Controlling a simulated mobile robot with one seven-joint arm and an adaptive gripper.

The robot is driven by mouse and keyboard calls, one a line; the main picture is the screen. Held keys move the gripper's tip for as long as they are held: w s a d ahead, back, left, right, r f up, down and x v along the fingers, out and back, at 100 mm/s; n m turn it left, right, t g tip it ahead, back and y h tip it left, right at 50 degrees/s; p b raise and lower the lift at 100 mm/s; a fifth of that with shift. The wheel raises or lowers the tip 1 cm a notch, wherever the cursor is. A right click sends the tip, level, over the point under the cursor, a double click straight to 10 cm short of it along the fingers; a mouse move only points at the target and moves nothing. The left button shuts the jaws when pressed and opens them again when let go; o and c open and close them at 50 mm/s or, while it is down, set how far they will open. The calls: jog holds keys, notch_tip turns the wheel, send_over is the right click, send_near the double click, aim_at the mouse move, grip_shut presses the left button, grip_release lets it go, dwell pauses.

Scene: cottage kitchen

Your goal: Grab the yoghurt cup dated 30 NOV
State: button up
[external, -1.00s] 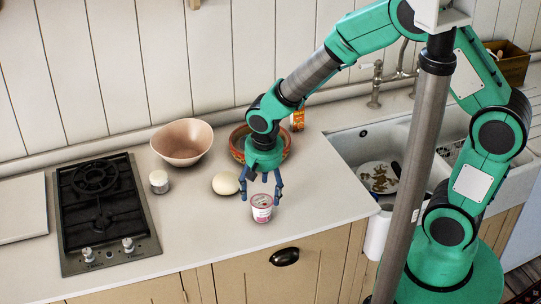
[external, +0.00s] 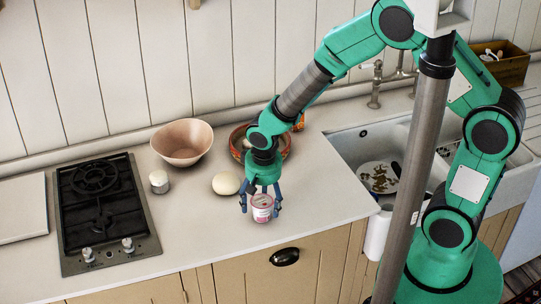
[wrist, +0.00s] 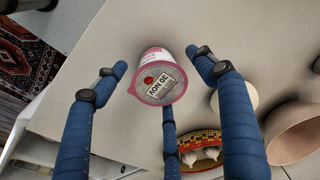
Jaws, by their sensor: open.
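The yoghurt cup (external: 262,208) is pink and white and stands upright near the counter's front edge. In the wrist view the cup (wrist: 158,77) shows its lid, printed 30 NOV with a red dot. My gripper (external: 261,205) is open, pointing down, with its fingers around the cup's upper part. In the wrist view the blue fingers of my gripper (wrist: 160,75) stand on either side of the cup and beyond its lid. Gaps show between the side fingers and the cup.
A cream round object (external: 226,183) lies just left of the cup. A patterned bowl (external: 241,134), a pink bowl (external: 182,143) and a small white jar (external: 159,182) stand farther back and left. The sink (external: 352,141) is to the right.

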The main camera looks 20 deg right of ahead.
aim_at(263, 200)
jog(key=shift+c, duration=0.5)
jog(key=c, duration=1.2)
jog(key=shift+r, duration=0.5)
jog(key=r, duration=0.2)
jog(key=shift+s+d+r, duration=0.15)
jog(key=shift+s+r, duration=0.1)
jog(key=shift+r, duration=0.05)
jog(key=s+d+r+p, duration=0.1)
jog(key=s+d, duration=0.7)
jog(key=s, duration=0.5)
jog(key=shift+d+r, duration=0.15)
jog(key=shift+d, duration=0.1)
jog(key=shift+w, duration=0.1)
